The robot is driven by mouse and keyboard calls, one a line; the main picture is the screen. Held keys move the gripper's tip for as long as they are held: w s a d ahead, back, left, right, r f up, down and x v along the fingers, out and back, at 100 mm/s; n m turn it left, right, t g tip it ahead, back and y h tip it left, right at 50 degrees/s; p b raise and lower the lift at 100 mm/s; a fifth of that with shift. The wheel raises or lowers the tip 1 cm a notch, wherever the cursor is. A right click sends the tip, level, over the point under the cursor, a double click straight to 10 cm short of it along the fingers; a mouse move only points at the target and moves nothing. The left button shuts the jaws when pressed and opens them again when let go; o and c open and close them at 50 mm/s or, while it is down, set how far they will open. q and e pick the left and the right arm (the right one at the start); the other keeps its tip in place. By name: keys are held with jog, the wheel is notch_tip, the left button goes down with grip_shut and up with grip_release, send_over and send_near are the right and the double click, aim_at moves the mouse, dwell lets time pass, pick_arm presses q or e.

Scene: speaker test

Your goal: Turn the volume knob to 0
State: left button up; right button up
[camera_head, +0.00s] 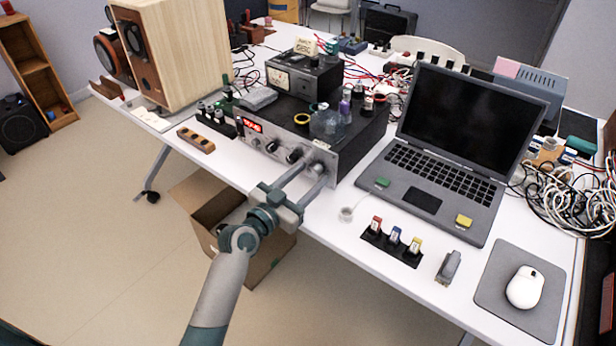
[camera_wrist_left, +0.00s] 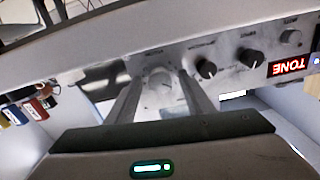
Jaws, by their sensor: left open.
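The amplifier (camera_head: 345,150) is a dark box with a silver front panel on the white table. Its panel has a large silver knob (camera_head: 316,169) at the right end, and two black knobs (camera_head: 293,155) further left. My left gripper (camera_head: 313,174) is open in front of the panel, its two fingers reaching toward the silver knob. In the left wrist view the silver knob (camera_wrist_left: 160,80) shows between the fingers, with black knobs (camera_wrist_left: 207,69) to the right. Whether the fingers touch it I cannot tell. The small knob labels are unreadable. My right gripper is out of view.
An open laptop (camera_head: 440,185) stands right of the amplifier. A meter box (camera_head: 303,78) and a clear jar (camera_head: 327,124) sit on top of it. A wooden speaker (camera_head: 180,45) is at the left, and an open cardboard box (camera_head: 265,268) is below the table edge.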

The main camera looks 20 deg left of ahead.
pick_arm(q)
jog(key=c, duration=1.1)
jog(key=shift+o, duration=0.2)
